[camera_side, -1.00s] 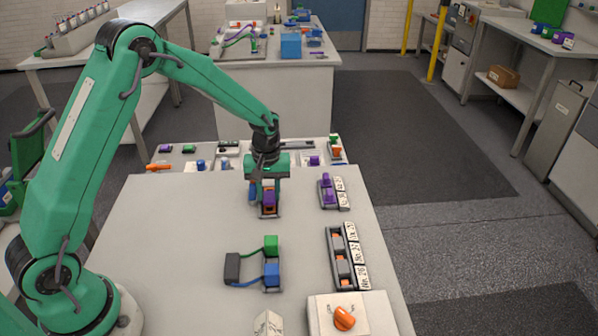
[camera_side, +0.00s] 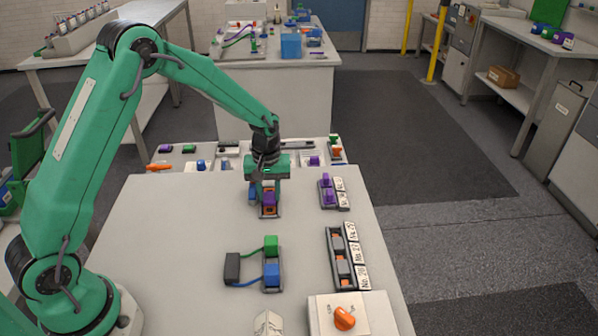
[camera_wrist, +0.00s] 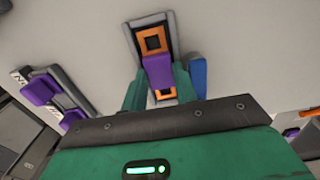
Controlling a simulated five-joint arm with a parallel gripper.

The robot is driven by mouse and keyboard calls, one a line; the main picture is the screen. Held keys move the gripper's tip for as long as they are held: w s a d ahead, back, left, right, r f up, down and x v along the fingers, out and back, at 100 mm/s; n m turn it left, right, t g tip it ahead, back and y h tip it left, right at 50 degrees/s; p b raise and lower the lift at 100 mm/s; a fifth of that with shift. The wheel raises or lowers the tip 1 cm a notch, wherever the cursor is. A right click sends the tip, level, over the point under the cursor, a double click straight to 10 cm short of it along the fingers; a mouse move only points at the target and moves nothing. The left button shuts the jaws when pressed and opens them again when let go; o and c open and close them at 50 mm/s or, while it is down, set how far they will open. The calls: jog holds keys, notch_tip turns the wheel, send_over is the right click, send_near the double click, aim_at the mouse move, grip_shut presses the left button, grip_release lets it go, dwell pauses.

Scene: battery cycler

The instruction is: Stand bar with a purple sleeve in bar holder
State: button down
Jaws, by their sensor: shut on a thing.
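My gripper (camera_side: 267,187) points down over the far part of the table, shut on a purple-sleeved bar (camera_wrist: 158,70). The bar's purple side also shows below the jaws in the side view (camera_side: 268,198). A dark, grey-edged holder (camera_wrist: 133,43) with orange-rimmed square openings lies directly beneath; one orange rim (camera_wrist: 152,40) shows beyond the bar and another orange part shows nearer the jaws. The bar's lower end is hidden, so I cannot tell whether it is seated in an opening. A blue piece (camera_wrist: 198,78) stands close beside the jaws.
A labelled rack with purple pieces (camera_side: 326,181) stands to the right. Nearer are a labelled rack with grey pieces (camera_side: 343,267), green (camera_side: 270,245) and blue (camera_side: 271,272) blocks with cables, and a box with an orange knob (camera_side: 344,318). The table's left middle is clear.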

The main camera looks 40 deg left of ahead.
jog(key=shift+f, duration=0.35)
jog(key=c, duration=1.2)
grip_release()
jog(key=shift+o, duration=0.8)
jog(key=shift+r, duration=0.4)
notch_tip(320, 180, up, 8)
jog(key=shift+f, duration=0.15)
